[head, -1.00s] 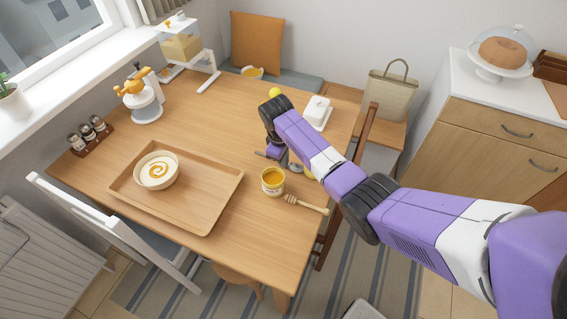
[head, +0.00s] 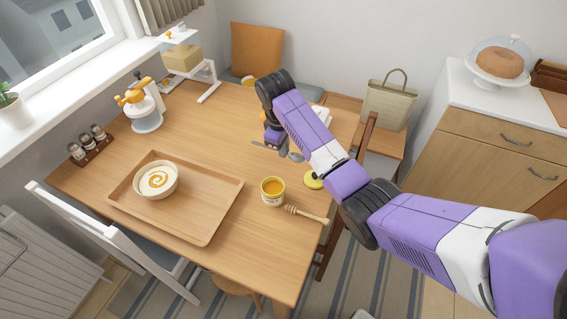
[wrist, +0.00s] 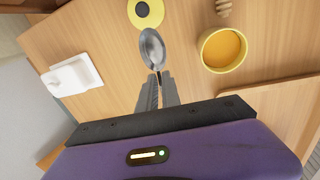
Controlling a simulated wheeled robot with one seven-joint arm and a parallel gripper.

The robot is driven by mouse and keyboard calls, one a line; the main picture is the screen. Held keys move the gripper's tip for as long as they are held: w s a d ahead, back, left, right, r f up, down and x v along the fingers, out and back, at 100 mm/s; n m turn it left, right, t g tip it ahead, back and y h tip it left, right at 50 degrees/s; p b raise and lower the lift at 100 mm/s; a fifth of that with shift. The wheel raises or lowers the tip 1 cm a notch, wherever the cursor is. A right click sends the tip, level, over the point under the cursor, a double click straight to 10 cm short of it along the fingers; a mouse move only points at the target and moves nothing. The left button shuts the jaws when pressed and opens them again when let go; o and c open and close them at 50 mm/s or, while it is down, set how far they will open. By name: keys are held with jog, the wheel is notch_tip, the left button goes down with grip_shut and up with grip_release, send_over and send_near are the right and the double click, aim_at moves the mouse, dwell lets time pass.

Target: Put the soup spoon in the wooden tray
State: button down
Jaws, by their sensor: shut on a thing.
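My gripper (head: 273,140) is shut on the soup spoon (head: 291,155), above the far right part of the table. In the wrist view the gripper (wrist: 157,88) pinches the spoon's handle, and the shiny metal bowl of the spoon (wrist: 152,48) points away from the fingers. The wooden tray (head: 207,203) lies on the table, to the left of and nearer than the gripper. A white bowl with an orange swirl (head: 156,180) stands in its left part. The tray's edge also shows at the right of the wrist view (wrist: 285,96).
A honey jar (head: 272,191) and a wooden dipper (head: 306,214) are right of the tray. A yellow lid (head: 314,180) lies behind them. A white butter dish (wrist: 71,75) is partly hidden by my arm in the head view. The tray's right part is clear.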

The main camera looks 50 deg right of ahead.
notch_tip(320, 180, up, 10)
jog(key=p, duration=0.2)
